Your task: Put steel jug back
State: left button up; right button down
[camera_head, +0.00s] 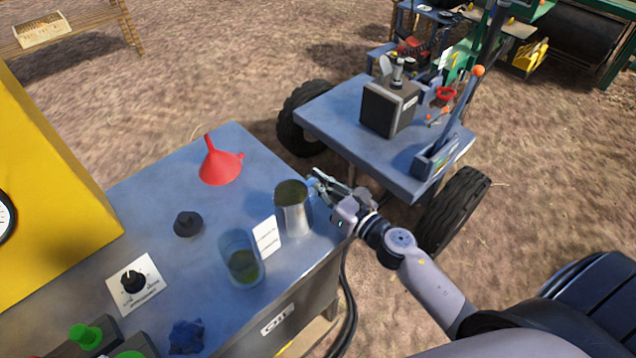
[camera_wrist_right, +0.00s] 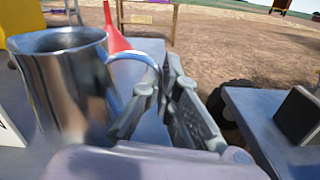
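The steel jug (camera_head: 292,212) stands upright on the blue-grey worktop (camera_head: 255,160), near its right edge. Dark greenish contents or a shaded inside show at its mouth. In the right wrist view the jug (camera_wrist_right: 68,95) is large at the left, its curved handle (camera_wrist_right: 150,62) reaching toward the fingers. My right gripper (camera_head: 330,188) is just right of the jug on the handle side. In the wrist view its fingers (camera_wrist_right: 165,105) are apart, close to the handle; firm contact does not show. My left gripper is not in view.
A glass beaker (camera_head: 240,258) with green liquid and a white card (camera_head: 267,238) are close to the jug. A red funnel (camera_head: 219,165) and a black knob-like piece (camera_head: 187,224) are farther back. A wheeled blue cart (camera_head: 340,120) carrying a dark box (camera_head: 388,108) stands beyond the table.

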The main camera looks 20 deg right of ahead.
jog(key=c, duration=2.3)
grip_release()
jog(key=o, duration=0.5)
jog(key=b+v, duration=0.4)
jog(key=v, duration=0.7)
jog(key=shift+s+f, duration=0.1)
jog(key=shift+s, duration=0.05)
jog(key=shift+s+d, duration=0.2)
jog(key=shift+s, duration=0.15)
